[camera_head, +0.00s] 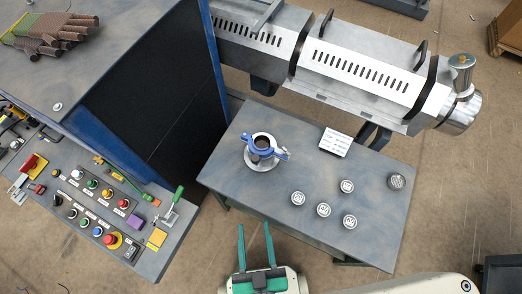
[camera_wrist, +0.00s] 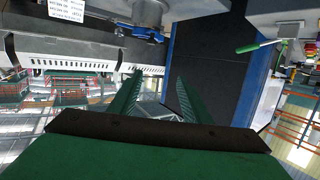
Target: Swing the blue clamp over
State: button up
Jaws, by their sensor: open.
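The blue clamp (camera_head: 276,150) is on a round metal fitting (camera_head: 257,163) that stands on the grey table. It lies around the fitting's upper part, with a lug sticking out to the right. In the wrist view the blue clamp (camera_wrist: 143,33) shows at the top, beside the metal fitting (camera_wrist: 150,12), partly cut by the frame edge. My gripper (camera_head: 255,228) has two green fingers, apart and empty, in front of the table's near edge and clear of the clamp. Its fingers also show in the wrist view (camera_wrist: 155,92), with nothing between them.
The grey table (camera_head: 240,190) also holds several round marked pieces (camera_head: 324,210), a dark round piece (camera_head: 397,181) and a white label card (camera_head: 335,142). The extruder barrel (camera_head: 350,75) runs behind it. A control panel (camera_head: 100,215) with buttons and a green-handled toggle clamp (camera_head: 172,205) stands at left.

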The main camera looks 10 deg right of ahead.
jog(key=w+f+m+t+h, duration=0.1)
jog(key=w+f+m+h, duration=0.1)
jog(key=w+f, duration=0.55)
jog(key=t+h, duration=0.1)
send_near(256, 151)
notch_tip(256, 151, up, 2)
jog(key=s, duration=0.1)
jog(key=w, duration=0.3)
jog(key=w+d, duration=0.1)
jog(key=w, duration=0.5)
jog(key=shift+w+d+r, duration=0.2)
jog(key=shift+w+d, duration=0.05)
jog(key=shift+d, duration=0.1)
jog(key=shift+w, duration=0.75)
grip_shut()
